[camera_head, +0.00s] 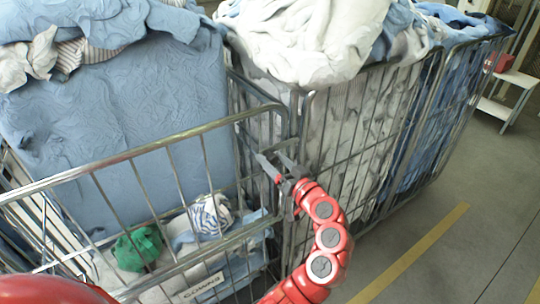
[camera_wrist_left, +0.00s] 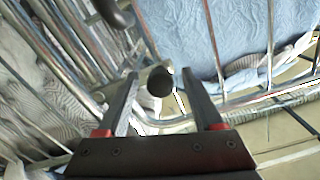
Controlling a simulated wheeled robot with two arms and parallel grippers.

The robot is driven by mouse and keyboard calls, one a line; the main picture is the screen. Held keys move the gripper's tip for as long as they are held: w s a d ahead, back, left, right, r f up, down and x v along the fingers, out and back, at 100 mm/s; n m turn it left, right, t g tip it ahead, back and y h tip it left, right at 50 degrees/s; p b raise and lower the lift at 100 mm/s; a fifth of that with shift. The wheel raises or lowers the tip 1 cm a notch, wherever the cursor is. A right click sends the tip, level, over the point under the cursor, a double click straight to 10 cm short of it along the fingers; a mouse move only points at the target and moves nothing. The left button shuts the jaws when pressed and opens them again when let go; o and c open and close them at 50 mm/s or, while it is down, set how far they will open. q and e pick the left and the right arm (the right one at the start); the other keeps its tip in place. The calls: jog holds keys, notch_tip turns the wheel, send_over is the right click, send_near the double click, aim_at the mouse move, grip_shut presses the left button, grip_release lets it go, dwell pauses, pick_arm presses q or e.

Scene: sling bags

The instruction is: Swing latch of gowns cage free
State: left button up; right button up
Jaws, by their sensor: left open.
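The gowns cage (camera_head: 150,146) is a metal wire cage at the left of the head view, with a label reading GOWNS (camera_head: 200,287) low on its front. My left gripper (camera_head: 272,160) is at the cage's right front corner post, with its fingers apart. In the left wrist view, a round black knob (camera_wrist_left: 159,82) on a grey metal piece, which looks like the latch, shows between the open fingers (camera_wrist_left: 160,100). I cannot tell whether they touch it. In the head view the latch is hidden or too small to make out. My right gripper is not in view.
Inside the cage are blue cloth, a green cloth (camera_head: 138,248) and a striped bundle (camera_head: 210,216). Another full cage (camera_head: 345,150) stands close on the right. Grey floor with a yellow line (camera_head: 412,256) is free at lower right. A white bench (camera_head: 505,98) stands at the far right.

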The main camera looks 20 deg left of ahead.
pick_arm(q)
jog(key=shift+c, duration=0.2)
grip_shut()
dwell(1.1)
